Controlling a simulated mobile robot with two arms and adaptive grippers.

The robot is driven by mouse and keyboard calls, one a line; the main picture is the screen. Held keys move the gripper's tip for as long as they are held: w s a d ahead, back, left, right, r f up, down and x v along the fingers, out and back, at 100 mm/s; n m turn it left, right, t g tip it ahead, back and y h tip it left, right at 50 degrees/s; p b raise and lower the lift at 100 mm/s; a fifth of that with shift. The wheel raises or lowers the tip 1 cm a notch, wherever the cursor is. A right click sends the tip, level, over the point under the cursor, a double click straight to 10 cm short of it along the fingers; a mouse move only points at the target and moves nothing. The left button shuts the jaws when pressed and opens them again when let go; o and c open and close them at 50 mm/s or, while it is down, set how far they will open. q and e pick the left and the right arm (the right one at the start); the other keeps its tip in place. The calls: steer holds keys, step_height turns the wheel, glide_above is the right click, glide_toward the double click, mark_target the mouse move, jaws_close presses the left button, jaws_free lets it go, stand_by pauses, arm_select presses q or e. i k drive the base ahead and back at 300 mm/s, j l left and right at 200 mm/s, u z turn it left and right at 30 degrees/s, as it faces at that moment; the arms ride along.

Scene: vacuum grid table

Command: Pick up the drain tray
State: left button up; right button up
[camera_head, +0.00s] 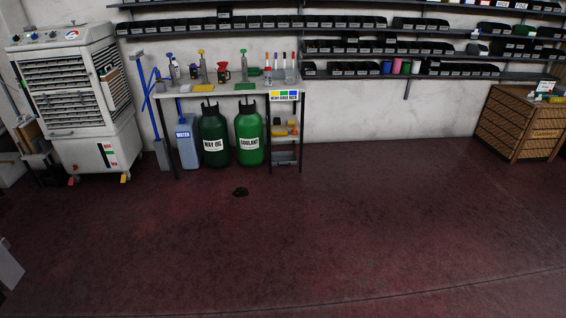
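I cannot make out a drain tray for certain in the head view. A small dark patch (241,192) lies on the red floor in front of the bench; I cannot tell whether it is a stain or an object. Neither of my grippers is in view.
A narrow bench (215,90) with bottles stands at the back wall, with a green coolant drum (249,135), a way oil drum (214,135) and a blue water can (187,143) below. An air cooler (70,95) stands left, a wooden cabinet (522,122) right. Open floor (350,230) lies between.

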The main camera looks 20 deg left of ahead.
mark_target(278, 158)
steer(key=i+z, duration=0.25)
steer(key=i, duration=3.3)
steer(key=i+u, duration=0.1)
steer(key=i, duration=0.5)
steer(key=i+l+u, duration=0.1)
steer(key=i, duration=0.55)
steer(key=i+l, duration=0.25)
steer(key=i, duration=0.35)
steer(key=u, duration=0.05)
